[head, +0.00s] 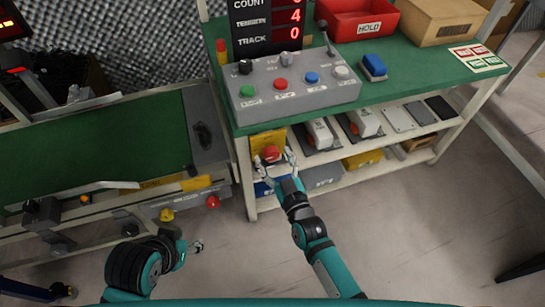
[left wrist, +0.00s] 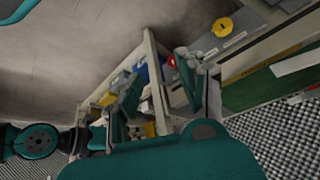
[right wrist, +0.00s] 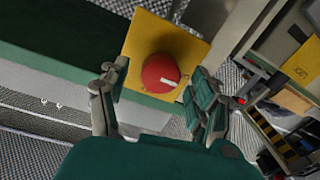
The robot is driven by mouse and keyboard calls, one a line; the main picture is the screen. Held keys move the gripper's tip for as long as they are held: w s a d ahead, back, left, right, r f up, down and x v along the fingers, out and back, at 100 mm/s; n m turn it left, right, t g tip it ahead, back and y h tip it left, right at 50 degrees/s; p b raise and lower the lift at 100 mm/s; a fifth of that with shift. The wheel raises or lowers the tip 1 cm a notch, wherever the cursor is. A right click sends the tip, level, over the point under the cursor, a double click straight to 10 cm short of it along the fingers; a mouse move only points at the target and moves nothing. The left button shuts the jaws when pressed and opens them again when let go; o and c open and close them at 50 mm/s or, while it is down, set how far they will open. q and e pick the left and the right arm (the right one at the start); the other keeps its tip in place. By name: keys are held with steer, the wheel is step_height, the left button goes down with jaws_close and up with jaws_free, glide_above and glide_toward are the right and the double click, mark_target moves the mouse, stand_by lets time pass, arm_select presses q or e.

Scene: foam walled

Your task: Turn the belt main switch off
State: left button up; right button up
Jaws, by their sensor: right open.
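A round red rotary switch (head: 271,154) with a white mark sits on a yellow plate (head: 267,141) at the left end of the bench, under the green top. In the right wrist view the red switch (right wrist: 161,73) and yellow plate (right wrist: 190,45) show large. My right gripper (head: 279,170) is open in front of the switch, its fingers (right wrist: 160,100) to either side of the knob; I cannot tell whether they touch it. My left gripper (head: 196,246) is low at the left, away from the switch, its fingers apart and empty in the left wrist view (left wrist: 157,85).
A grey control box (head: 293,88) with coloured buttons stands on the green bench below a counter display (head: 266,22). A red HOLD bin (head: 357,20) is behind.

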arm_select(q)
steer(key=shift+w+d+r+t, duration=0.2)
steer(key=shift+w+t, duration=0.15)
steer(key=shift+w, duration=0.2)
steer(key=shift+w+d+r+t, duration=0.2)
steer(key=shift+w+t, duration=0.15)
steer(key=shift+w, duration=0.15)
arm_select(e)
steer(key=shift+x, duration=0.85)
steer(key=c, duration=1.2)
